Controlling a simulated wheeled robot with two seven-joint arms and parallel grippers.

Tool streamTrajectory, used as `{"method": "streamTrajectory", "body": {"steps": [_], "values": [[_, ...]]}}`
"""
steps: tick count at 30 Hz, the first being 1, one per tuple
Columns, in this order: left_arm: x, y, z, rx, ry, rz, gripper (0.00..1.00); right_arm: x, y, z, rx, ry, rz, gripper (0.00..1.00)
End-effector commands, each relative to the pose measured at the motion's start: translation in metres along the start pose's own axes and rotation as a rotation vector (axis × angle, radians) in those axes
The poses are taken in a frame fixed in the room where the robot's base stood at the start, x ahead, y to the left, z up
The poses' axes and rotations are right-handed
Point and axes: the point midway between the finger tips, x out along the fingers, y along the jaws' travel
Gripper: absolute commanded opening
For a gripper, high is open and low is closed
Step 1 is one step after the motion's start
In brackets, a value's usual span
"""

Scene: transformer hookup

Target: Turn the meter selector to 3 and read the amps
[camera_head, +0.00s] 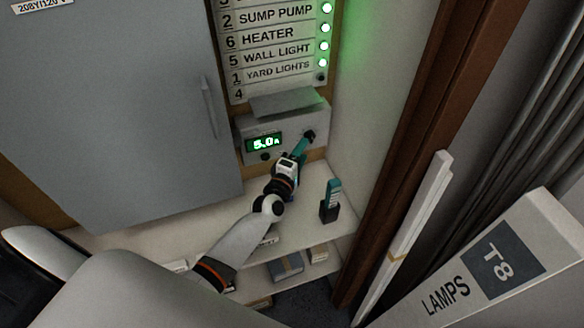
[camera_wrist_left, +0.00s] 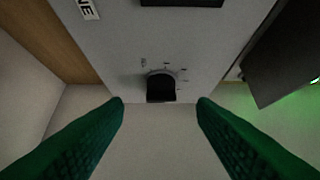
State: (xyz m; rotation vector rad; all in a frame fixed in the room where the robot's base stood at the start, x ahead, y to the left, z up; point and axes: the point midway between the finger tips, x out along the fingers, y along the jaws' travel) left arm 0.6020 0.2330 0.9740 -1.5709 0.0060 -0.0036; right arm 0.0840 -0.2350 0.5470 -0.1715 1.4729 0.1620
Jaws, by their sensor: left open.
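The meter (camera_head: 243,131) is a grey box on the back wall, with a green lit display (camera_head: 264,143) reading 5.0 A. Its selector (camera_head: 310,134) is a dark knob at the right of the box's face, partly hidden by my gripper in the head view. My left gripper (camera_head: 303,147), with green fingers, reaches up to it. In the left wrist view the selector (camera_wrist_left: 161,88) stands between the two open fingertips, with a gap on each side. Small marks ring the dial; I cannot read which one it points to. My right gripper is not in view.
A tilted plate (camera_head: 287,102) juts out above the meter. A label board (camera_head: 272,48) with green lamps hangs higher up. A grey cabinet (camera_head: 110,110) stands left. A teal item in a black holder (camera_head: 329,211) stands on the shelf. A T8 lamps box (camera_head: 490,270) is at lower right.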

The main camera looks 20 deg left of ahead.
Motion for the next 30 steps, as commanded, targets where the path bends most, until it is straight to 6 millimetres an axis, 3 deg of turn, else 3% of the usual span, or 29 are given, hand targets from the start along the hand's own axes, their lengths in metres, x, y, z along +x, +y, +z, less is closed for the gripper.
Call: {"method": "streamTrajectory", "body": {"steps": [6, 12, 30], "values": [[-0.045, 0.002, 0.0, -0.001, -0.001, 0.002, 0.52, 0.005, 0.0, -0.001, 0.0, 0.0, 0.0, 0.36], [-0.067, 0.001, 0.0, 0.0, 0.0, 0.001, 0.52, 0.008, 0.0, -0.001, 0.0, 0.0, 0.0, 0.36], [-0.072, 0.0, 0.0, 0.001, 0.0, 0.0, 0.52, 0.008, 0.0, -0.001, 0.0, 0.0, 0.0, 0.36]]}}
